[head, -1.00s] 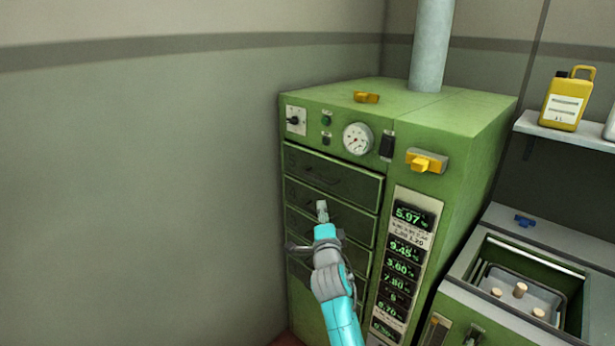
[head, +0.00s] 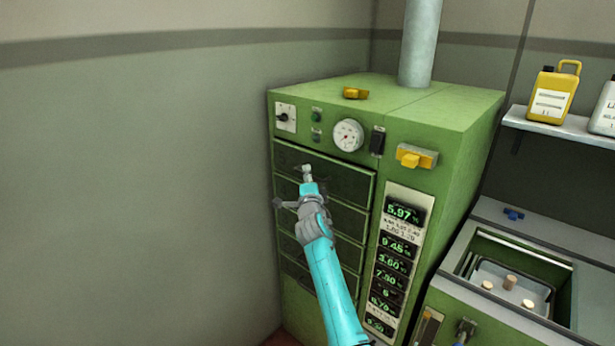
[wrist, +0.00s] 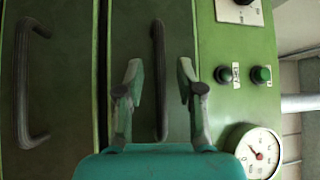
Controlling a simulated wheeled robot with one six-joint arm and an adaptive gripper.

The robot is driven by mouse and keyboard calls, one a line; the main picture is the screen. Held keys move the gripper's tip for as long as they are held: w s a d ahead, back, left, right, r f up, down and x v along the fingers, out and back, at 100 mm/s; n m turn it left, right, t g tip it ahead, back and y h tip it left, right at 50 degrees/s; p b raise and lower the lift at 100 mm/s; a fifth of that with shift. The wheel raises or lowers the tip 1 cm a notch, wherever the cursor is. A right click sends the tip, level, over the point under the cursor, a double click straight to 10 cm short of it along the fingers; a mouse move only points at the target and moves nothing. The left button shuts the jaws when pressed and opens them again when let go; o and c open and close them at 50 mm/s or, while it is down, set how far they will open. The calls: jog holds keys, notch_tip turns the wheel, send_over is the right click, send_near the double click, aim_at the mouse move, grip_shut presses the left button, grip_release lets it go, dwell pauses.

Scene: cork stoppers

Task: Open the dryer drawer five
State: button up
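The green dryer (head: 455,150) has a stack of dark green drawers on its front, all looking shut. No number shows on them, so I cannot tell which is drawer five. My gripper (head: 307,172) is in front of the top drawer (head: 345,182). In the wrist view my gripper (wrist: 160,75) is open, with a finger on each side of the top drawer's dark bar handle (wrist: 160,95). I cannot tell whether they touch it. The second drawer's handle (wrist: 30,80) is at the left of that view. My arm hides parts of the lower drawers.
A gauge (head: 347,135), knobs and buttons sit above the drawers. A column of green number displays (head: 393,245) is to their right. A machine with a tray of corks (head: 510,282) stands at the right. The wall side at left is clear.

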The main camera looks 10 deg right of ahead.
jog(key=shift+w+d, duration=0.1)
jog(key=shift+w, duration=0.3)
grip_shut()
jog(key=s+a, duration=0.5)
jog(key=a, duration=0.1)
jog(key=shift+a, duration=0.4)
grip_release()
